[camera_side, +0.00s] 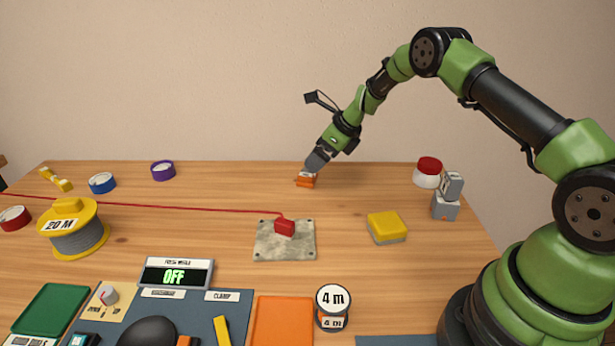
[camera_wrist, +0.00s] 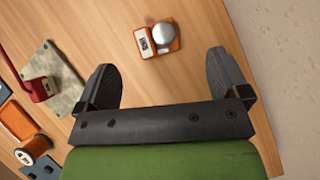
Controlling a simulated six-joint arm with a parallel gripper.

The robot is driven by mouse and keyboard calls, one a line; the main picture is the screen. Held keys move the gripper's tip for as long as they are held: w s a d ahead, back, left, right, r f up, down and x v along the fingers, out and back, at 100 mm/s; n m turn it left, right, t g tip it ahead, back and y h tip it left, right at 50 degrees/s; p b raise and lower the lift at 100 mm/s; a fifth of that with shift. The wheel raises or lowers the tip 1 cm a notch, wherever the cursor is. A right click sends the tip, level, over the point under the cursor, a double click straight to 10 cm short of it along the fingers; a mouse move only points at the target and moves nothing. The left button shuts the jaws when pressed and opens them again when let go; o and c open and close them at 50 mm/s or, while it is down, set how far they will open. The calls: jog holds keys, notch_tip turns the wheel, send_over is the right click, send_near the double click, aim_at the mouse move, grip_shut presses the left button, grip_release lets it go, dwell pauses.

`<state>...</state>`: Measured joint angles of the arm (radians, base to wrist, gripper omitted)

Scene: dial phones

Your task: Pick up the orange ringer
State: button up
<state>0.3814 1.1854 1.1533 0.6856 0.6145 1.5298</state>
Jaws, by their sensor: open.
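The orange ringer (camera_wrist: 157,40) lies on the wooden table and shows a round silver dome and a small pale label in the wrist view. In the side view the orange ringer (camera_side: 306,181) is near the table's back edge, partly hidden by my gripper (camera_side: 312,165). In the wrist view my gripper (camera_wrist: 172,80) has its two dark fingers spread wide. Nothing is between the fingers.
A stone plate (camera_side: 265,244) with a red block (camera_side: 284,227) and red cord stands mid-table. A yellow box (camera_side: 387,227), grey blocks (camera_side: 446,207) and a red-topped white round (camera_side: 428,172) are to the right. Tape rolls and a cable spool (camera_side: 75,238) are left. The wall is close behind.

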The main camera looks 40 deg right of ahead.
aim_at(308, 171)
jog(key=x, duration=0.4)
jog(key=shift+s+a+f, duration=0.1)
jog(key=shift+a+f, duration=0.2)
jog(key=shift+f, duration=0.15)
jog(key=shift+x, duration=0.75)
jog(key=shift+c, duration=0.2)
jog(key=c, duration=1.2)
jog(key=shift+o, duration=0.2)
jog(key=shift+r, duration=0.1)
